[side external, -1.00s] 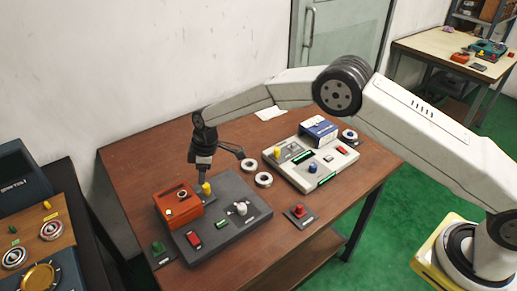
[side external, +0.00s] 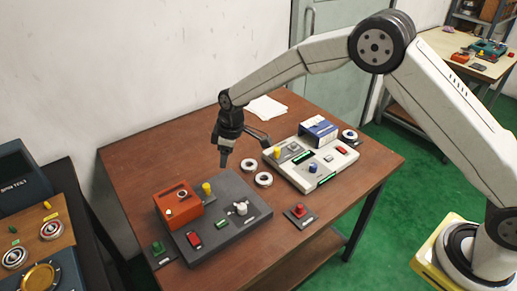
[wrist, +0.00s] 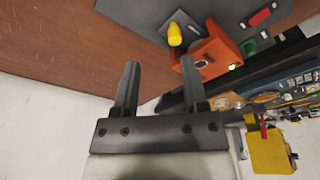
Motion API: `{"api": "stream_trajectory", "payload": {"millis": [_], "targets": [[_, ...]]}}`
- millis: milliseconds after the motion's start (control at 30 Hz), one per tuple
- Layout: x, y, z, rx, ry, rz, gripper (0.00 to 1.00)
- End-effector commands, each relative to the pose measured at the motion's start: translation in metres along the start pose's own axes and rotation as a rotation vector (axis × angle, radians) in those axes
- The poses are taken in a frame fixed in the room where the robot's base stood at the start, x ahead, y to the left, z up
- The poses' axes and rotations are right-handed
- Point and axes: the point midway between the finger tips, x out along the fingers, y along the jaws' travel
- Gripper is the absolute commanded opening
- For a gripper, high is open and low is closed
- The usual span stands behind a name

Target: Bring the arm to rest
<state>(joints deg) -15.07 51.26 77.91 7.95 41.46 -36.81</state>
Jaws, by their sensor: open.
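My gripper (side external: 224,160) is above the brown table (side external: 150,150), over the back edge of the dark grey panel (side external: 245,195). In the wrist view its two fingers (wrist: 158,85) stand apart with nothing between them. The dark panel carries an orange box (side external: 178,206), a yellow knob (side external: 207,189) and a white knob (side external: 241,208). Two bearing rings (side external: 263,179) lie on the table just right of my gripper. The orange box (wrist: 208,58) and yellow knob (wrist: 175,35) also show in the wrist view, beyond the fingertips.
A white panel (side external: 300,180) with a blue-and-white box (side external: 319,129) stands at the right, with another ring (side external: 349,135) behind it. A red button (side external: 299,211) and a green button (side external: 158,248) sit near the front. The table's left back area is bare. Paper (side external: 266,107) lies at the back.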

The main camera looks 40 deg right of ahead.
Motion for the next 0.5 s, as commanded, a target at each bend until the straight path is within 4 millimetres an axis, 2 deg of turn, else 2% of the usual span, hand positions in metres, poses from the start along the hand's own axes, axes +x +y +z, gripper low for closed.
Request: {"api": "stream_trajectory", "payload": {"millis": [33,233,500], "targets": [[-0.011,0.002,0.01,0.034,0.001,0.009,0.56],[-0.041,0.005,0.052,0.168,0.0,0.039,0.56],[-0.076,-0.004,0.114,0.344,0.003,0.078,0.56]]}}
